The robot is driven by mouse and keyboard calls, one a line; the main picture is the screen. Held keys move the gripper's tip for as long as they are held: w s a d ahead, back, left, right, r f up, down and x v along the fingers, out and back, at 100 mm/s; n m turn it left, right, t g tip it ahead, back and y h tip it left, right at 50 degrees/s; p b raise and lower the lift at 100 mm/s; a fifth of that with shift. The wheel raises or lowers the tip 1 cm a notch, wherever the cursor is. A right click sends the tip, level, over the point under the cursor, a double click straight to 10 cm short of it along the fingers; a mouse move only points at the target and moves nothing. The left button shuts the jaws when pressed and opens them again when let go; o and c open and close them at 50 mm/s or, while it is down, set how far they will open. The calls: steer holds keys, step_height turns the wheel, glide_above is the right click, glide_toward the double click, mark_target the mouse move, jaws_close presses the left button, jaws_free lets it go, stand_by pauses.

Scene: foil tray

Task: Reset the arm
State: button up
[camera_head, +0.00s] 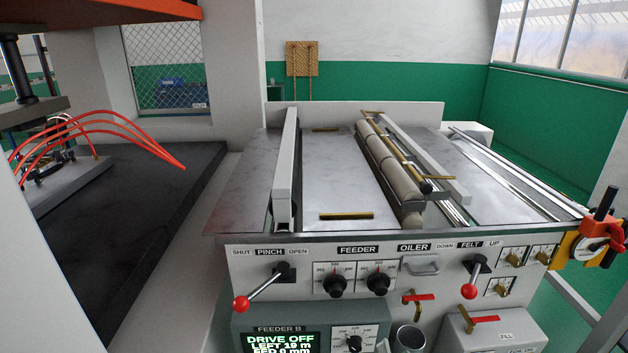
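My arm and my gripper are not in view in the head camera. The view is filled by a grey feeder machine (230,195) with a flat metal bed and a long beige roller (383,165) lying across it. On its front, the pinch lever (262,288) with a red knob points down to the left, toward the SHUT side. The felt lever (472,278) with a red knob hangs down, leaning slightly left. A display (280,340) reads DRIVE OFF, LEFT 19 m and FED 0 mm.
A press with red hoses (110,130) stands on a dark table (130,220) at the left. Two black knobs (335,285) sit mid-panel. An orange clamp-like part (575,250) sticks out at the right corner. A metal cup (408,338) stands low in front.

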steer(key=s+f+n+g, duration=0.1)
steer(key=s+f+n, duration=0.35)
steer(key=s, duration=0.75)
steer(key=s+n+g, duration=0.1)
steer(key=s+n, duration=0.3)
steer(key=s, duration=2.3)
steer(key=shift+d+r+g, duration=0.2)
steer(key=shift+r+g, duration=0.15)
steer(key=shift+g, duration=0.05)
